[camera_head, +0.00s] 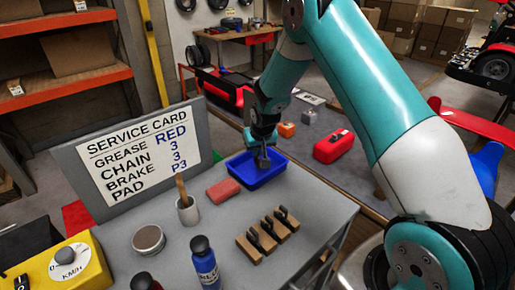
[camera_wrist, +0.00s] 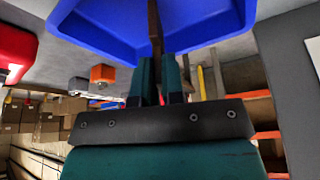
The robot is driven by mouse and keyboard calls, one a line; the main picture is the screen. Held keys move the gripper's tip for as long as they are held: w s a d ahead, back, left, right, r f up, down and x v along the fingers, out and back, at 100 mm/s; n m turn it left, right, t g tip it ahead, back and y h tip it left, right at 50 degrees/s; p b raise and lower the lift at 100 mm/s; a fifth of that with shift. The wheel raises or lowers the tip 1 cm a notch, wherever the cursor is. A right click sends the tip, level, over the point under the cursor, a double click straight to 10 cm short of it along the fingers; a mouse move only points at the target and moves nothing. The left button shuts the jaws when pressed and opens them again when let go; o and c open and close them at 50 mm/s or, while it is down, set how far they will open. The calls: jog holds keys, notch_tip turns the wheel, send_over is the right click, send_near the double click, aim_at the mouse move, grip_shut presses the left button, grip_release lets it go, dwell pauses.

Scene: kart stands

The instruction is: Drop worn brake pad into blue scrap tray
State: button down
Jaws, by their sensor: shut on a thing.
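The blue scrap tray (camera_head: 243,176) sits on the grey bench top, near its far edge; it also shows at the top of the wrist view (camera_wrist: 90,28). My gripper (camera_head: 263,146) is over the tray, pointing down. It is shut on a thin dark brown piece, which looks like the worn brake pad (camera_head: 264,161). In the wrist view the piece (camera_wrist: 154,28) stands edge-on between the fingertips and overlaps the tray. The exact gap between the piece and the tray floor is hard to tell.
A red block (camera_head: 223,190) lies close left of the tray. A wooden rack (camera_head: 250,248) with several dark pieces, a blue bottle (camera_head: 205,262), a round tin (camera_head: 149,240) and a cup with a brush (camera_head: 188,212) stand nearer. The service card (camera_head: 138,155) rises at left.

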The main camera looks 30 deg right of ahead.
jog(key=shift+f+b, duration=0.3)
jog(key=shift+f, duration=0.2)
jog(key=c, duration=1.2)
grip_release()
jog(key=shift+r, duration=0.1)
jog(key=shift+r+p, duration=0.2)
jog(key=shift+p, duration=0.1)
jog(key=b+v, duration=0.2)
jog(key=v, duration=1)
jog(key=s+a+r+n+y, duration=0.2)
jog(key=s+a+r+n, duration=0.1)
jog(key=s+a+r, duration=0.45)
jog(key=s+a+r+n+g+y, duration=0.1)
jog(key=s+a, duration=0.3)
jog(key=s, duration=0.4)
jog(key=s+a+r+n+g+y, duration=0.1)
jog(key=s+a+n+g, duration=0.1)
jog(key=s, duration=0.6)
jog(key=s+a+r+n+g+y, duration=0.1)
jog(key=s+a+r+n, duration=0.1)
jog(key=s+a, duration=0.4)
jog(key=shift+s+r+n, duration=0.1)
jog(key=shift+s+n, duration=0.6)
jog(key=shift+s, duration=0.2)
